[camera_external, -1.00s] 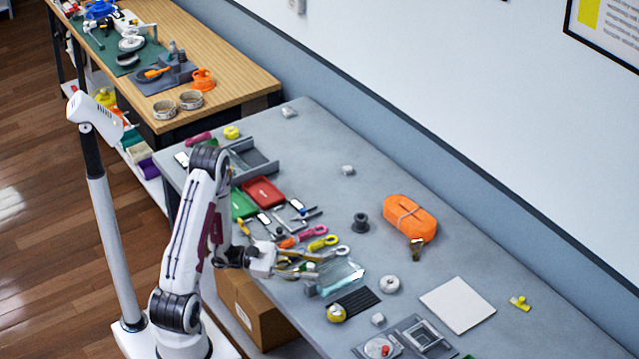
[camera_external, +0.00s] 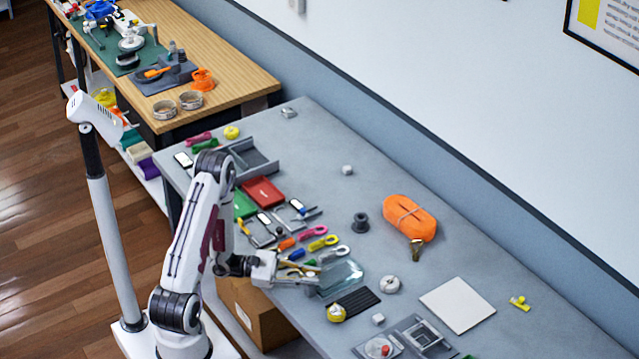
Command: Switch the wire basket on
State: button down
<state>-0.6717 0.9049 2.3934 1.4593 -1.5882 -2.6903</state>
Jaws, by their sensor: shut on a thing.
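I cannot make out a wire basket or a switch on one in this view. My gripper (camera_external: 312,276) is low over the near edge of the grey table, at the left end of a clear glassy tray (camera_external: 343,275). The jaws are shut and appear to be on the tray's left edge; the contact itself is too small to see clearly. The tray looks nearly flat at table height. A tan strip (camera_external: 300,267) shows beside the fingers; I cannot tell what it is.
Coloured tools, including a yellow-handled one (camera_external: 323,243), lie close behind my gripper. An orange strap bundle (camera_external: 409,217) and a white tile (camera_external: 457,304) lie farther right. The table's back middle is mostly clear.

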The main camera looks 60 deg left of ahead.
jog(key=shift+f, duration=0.4)
jog(key=c, duration=1.9)
grip_release()
jog(key=shift+s+a+r, duration=0.1)
jog(key=shift+s+a, duration=0.25)
jog(key=shift+a, duration=0.1)
jog(key=shift+v, duration=5.4)
jog(key=shift+s, duration=0.1)
